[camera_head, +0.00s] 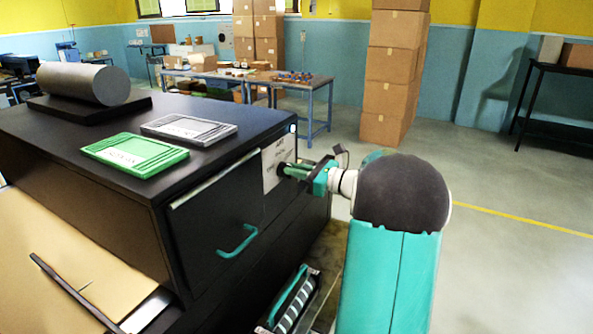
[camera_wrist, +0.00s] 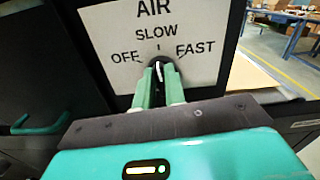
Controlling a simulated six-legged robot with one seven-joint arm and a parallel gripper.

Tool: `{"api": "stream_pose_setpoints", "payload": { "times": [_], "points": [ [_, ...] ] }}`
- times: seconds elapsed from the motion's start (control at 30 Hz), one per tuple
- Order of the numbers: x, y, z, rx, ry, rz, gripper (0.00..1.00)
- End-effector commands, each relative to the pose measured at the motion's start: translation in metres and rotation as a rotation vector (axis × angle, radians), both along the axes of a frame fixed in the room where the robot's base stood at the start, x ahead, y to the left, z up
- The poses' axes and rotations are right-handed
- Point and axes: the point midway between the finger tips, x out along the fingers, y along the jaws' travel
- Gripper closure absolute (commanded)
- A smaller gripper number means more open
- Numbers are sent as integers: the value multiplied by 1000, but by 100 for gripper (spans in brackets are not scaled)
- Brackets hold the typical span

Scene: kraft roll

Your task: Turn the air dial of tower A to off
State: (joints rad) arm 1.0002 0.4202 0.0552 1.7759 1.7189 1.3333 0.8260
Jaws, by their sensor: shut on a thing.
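The air dial (camera_wrist: 159,68) is a small dark knob with a white mark, on a white label plate (camera_wrist: 205,22) reading AIR, OFF, SLOW and FAST. The mark stands nearly upright, towards SLOW; OFF is to the left and FAST to the right. My gripper (camera_wrist: 160,80) is shut on the dial, with one green finger on each side of it. In the head view my gripper (camera_head: 287,170) reaches the plate (camera_head: 272,154) on the side of the black cabinet (camera_head: 165,195). The dial itself is hidden there by my fingers.
A drawer with a green handle (camera_head: 237,242) is left of the plate. A green tray (camera_head: 135,155), a grey tray (camera_head: 189,128) and a grey roll (camera_head: 85,83) lie on top. Stacked boxes (camera_head: 390,75) stand behind; the floor at right is clear.

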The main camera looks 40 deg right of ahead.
Motion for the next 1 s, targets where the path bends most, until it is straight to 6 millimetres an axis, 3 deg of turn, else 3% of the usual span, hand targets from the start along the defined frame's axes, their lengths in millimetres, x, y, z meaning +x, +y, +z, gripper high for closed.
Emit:
{"api": "stream_pose_setpoints", "payload": {
  "times": [1.0],
  "points": [
    [-3,7,-6,-791,-280,0,100]
  ]
}}
